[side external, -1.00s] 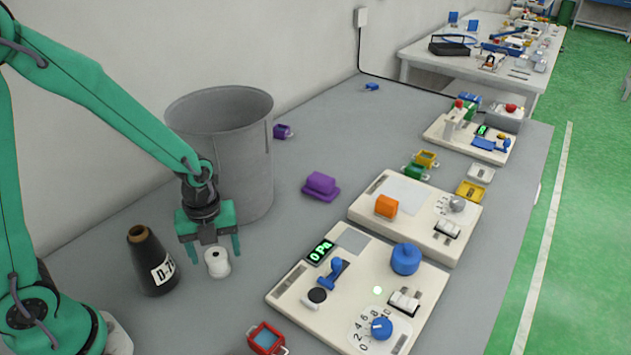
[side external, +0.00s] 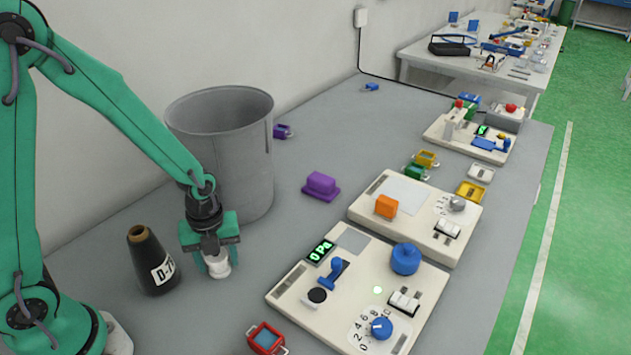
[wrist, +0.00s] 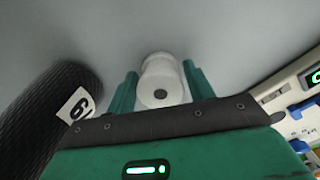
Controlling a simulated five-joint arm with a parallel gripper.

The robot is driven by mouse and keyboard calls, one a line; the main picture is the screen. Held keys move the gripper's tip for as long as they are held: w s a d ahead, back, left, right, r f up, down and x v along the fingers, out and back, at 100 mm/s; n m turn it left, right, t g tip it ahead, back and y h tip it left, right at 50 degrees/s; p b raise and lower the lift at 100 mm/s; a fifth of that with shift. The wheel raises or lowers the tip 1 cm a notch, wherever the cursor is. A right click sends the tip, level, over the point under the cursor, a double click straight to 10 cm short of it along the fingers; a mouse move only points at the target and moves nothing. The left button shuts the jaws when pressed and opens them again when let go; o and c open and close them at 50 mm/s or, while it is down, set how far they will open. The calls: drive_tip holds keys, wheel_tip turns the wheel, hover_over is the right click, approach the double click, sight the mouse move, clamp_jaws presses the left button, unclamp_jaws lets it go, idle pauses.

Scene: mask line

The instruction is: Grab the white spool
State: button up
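The white spool (side external: 219,268) stands upright on the grey bench in the side view, between the dark cone of thread and the cream panel. My gripper (side external: 217,264) is over it from above, with its green fingers at the spool's two sides. In the wrist view the spool (wrist: 161,82) sits between the two fingertips (wrist: 160,84), which look to touch it on both sides. The gripper looks shut on the spool. The spool's top is partly hidden by the gripper in the side view.
A dark thread cone (side external: 150,262) with a white label stands close to the left of my gripper. A large grey bin (side external: 240,150) stands just behind it. The cream control panel (side external: 290,290) lies to the right, and a red box (side external: 266,338) is in front.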

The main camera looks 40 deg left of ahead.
drive_tip(key=c, duration=0.7)
drive_tip(key=shift+o, duration=0.2)
drive_tip(key=shift+r, duration=0.15)
drive_tip(key=shift+r, duration=1.95)
drive_tip(key=s+d+r, duration=0.6)
drive_tip(key=s+d, duration=0.1)
drive_tip(key=d, duration=0.2)
drive_tip(key=shift+d+r, duration=0.2)
drive_tip(key=shift+r, duration=0.2)
drive_tip(key=shift+w, duration=0.1)
